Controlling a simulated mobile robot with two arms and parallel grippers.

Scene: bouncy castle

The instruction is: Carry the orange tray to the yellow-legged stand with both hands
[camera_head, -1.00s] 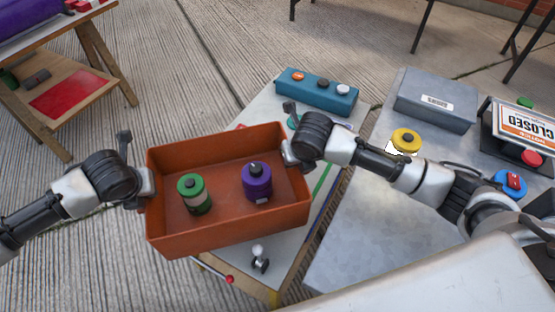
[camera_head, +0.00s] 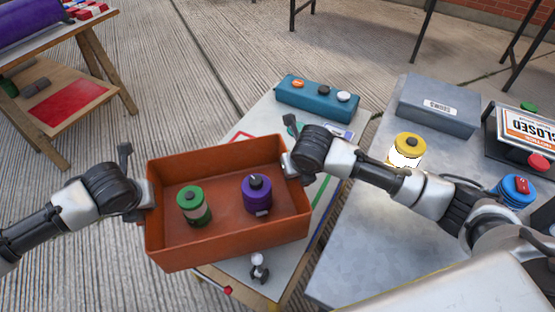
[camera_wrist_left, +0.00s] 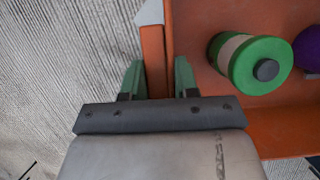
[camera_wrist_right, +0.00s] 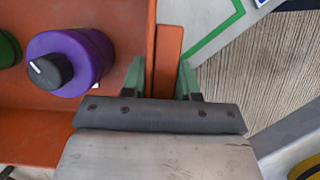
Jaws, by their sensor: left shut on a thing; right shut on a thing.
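The orange tray (camera_head: 228,245) is held between my two grippers, with a green-topped canister (camera_head: 194,205) and a purple canister (camera_head: 257,194) standing inside it. My left gripper (camera_head: 146,190) is shut on the tray's left wall, and the left wrist view shows its green fingers (camera_wrist_left: 156,80) on both sides of the rim. My right gripper (camera_head: 288,165) is shut on the right wall, with its fingers (camera_wrist_right: 164,78) astride the rim in the right wrist view. Behind and below the tray is a pale-topped table (camera_head: 283,125) with a yellowish edge; the tray hides much of it.
A teal box (camera_head: 317,97) with knobs sits at that table's far end. A grey table (camera_head: 350,250) at right holds a yellow-topped canister (camera_head: 407,150), a grey box (camera_head: 437,105), a CLOSED sign (camera_head: 527,128) and a blue item (camera_head: 516,190). A wooden stand (camera_head: 85,70) is at upper left.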

